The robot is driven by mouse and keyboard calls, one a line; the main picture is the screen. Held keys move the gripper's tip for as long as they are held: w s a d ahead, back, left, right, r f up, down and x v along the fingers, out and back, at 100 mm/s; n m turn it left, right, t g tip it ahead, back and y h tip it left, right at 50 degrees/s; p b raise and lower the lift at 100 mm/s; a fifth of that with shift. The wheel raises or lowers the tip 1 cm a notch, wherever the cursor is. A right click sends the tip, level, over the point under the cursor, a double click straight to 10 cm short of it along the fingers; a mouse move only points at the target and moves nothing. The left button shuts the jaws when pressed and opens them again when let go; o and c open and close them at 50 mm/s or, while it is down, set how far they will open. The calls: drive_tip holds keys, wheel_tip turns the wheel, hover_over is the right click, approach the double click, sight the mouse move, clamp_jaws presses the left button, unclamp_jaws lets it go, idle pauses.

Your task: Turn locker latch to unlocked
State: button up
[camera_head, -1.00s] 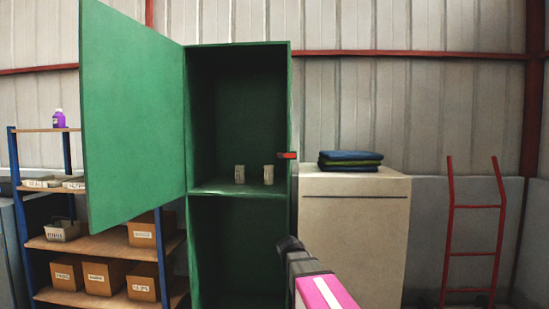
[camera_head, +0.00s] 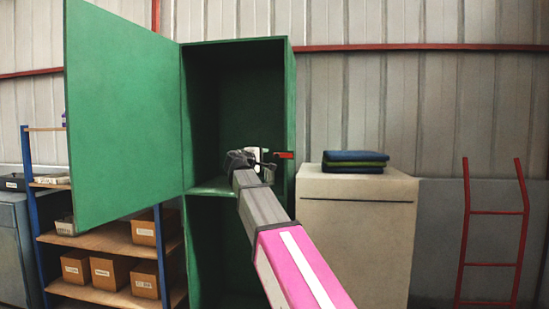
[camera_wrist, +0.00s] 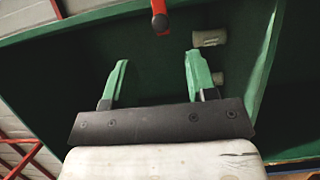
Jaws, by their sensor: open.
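The green locker (camera_head: 292,110) stands open, with its door (camera_head: 125,115) swung out to the left. The red latch (camera_head: 284,155) sticks out at the right edge of the upper compartment. In the wrist view the red latch (camera_wrist: 160,18) has a dark round end and lies beyond my fingertips, roughly in line with the gap between them. My gripper (camera_wrist: 157,72) is open and empty, its green fingers apart and not touching the latch. In the head view my gripper (camera_head: 262,160) is in front of the upper compartment, just left of the latch.
Pale cylinders (camera_wrist: 209,37) stand on the locker shelf, close to my right finger in the wrist view. A beige cabinet (camera_head: 355,235) with folded cloths (camera_head: 355,156) is right of the locker. A shelf rack with boxes (camera_head: 145,280) is at left.

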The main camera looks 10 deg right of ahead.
sight(276, 156)
drive_tip(key=x, duration=1)
drive_tip(key=shift+w+d, duration=0.2)
clamp_jaws()
